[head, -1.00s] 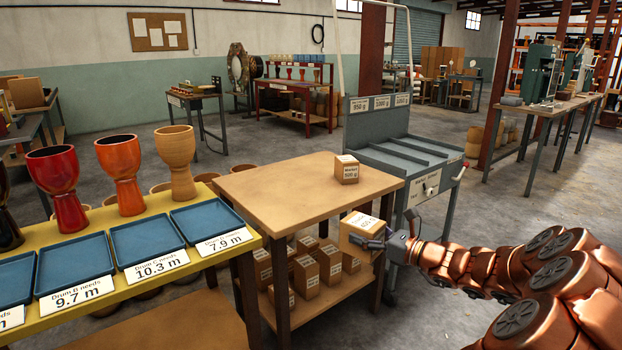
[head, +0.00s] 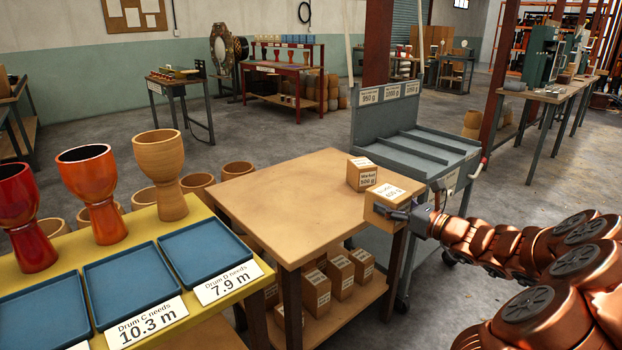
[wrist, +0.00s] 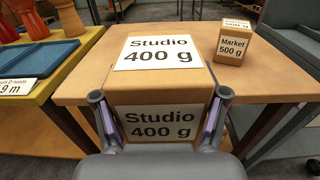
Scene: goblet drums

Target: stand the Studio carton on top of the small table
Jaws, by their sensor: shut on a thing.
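The Studio carton (head: 385,203) is a brown box with white "Studio 400 g" labels. My gripper (head: 411,216) is shut on it from the right in the head view. In the wrist view the carton (wrist: 164,77) sits upright between both fingers (wrist: 160,122). It is at the right front edge of the small table (head: 280,195), a wooden-topped table with a lower shelf. Whether the carton's underside touches the top cannot be told. The Market 500 g carton (head: 361,174) stands on the tabletop near the back right corner, just behind the Studio carton; it also shows in the wrist view (wrist: 233,41).
Several cartons (head: 340,276) sit on the table's lower shelf. A yellow bench with blue trays (head: 209,249) and goblet drums (head: 160,170) stands on the left. A grey cart (head: 415,150) stands behind right. Most of the tabletop's left and middle is bare.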

